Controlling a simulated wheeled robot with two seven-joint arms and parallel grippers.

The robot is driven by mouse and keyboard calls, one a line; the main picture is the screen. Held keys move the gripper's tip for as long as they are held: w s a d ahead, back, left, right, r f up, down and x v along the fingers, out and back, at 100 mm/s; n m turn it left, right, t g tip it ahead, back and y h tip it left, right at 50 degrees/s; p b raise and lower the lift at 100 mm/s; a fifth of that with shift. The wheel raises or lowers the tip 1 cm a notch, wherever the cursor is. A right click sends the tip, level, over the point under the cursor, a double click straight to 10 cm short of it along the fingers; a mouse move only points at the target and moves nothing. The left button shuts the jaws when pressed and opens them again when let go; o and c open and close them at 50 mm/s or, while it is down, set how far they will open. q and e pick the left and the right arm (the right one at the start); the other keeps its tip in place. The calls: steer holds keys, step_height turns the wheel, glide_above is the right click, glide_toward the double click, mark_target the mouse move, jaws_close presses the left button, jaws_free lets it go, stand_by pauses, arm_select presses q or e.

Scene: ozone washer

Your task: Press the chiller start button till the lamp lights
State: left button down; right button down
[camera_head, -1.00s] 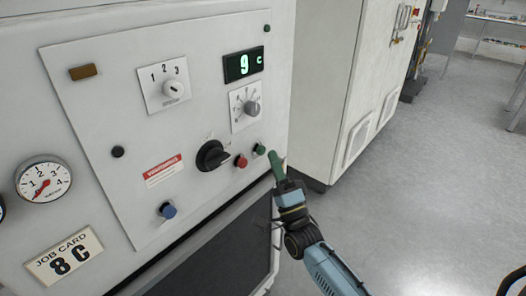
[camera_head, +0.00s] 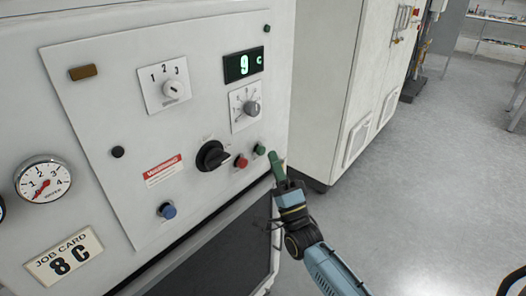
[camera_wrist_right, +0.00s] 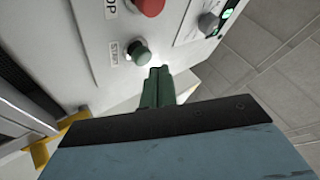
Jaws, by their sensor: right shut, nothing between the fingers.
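The green start button (camera_head: 260,149) is on the lower right of the white control panel; it also shows, labelled START, in the right wrist view (camera_wrist_right: 138,52). My right gripper (camera_head: 273,157) is shut and empty, its green fingertips just right of the button. In the right wrist view the fingertips (camera_wrist_right: 157,76) lie just below and right of the button, seemingly apart from it. A small dark green lamp (camera_head: 267,28) at the panel's top right looks unlit. My left gripper is not in view.
The red stop button (camera_head: 241,161) is close left of the start button, with a black rotary switch (camera_head: 212,156) beyond it. A white cabinet (camera_head: 330,90) stands to the right.

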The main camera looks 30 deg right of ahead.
steer(key=shift+w, duration=0.1)
stand_by(0.5)
steer(key=shift+w+a, duration=0.2)
steer(key=shift+w, duration=0.1)
steer(key=shift+w+a+b, duration=0.15)
steer(key=shift+w+b, duration=0.25)
steer(key=shift+b, duration=0.05)
stand_by(0.6)
steer(key=shift+s, duration=0.15)
steer(key=shift+s+d+p, duration=0.3)
steer(key=shift+s+p, duration=0.15)
steer(key=shift+s, duration=0.2)
steer(key=s, duration=0.1)
steer(key=s+d+p, duration=0.1)
steer(key=s, duration=0.1)
steer(key=s+d+p, duration=0.1)
steer(key=shift+s, duration=0.35)
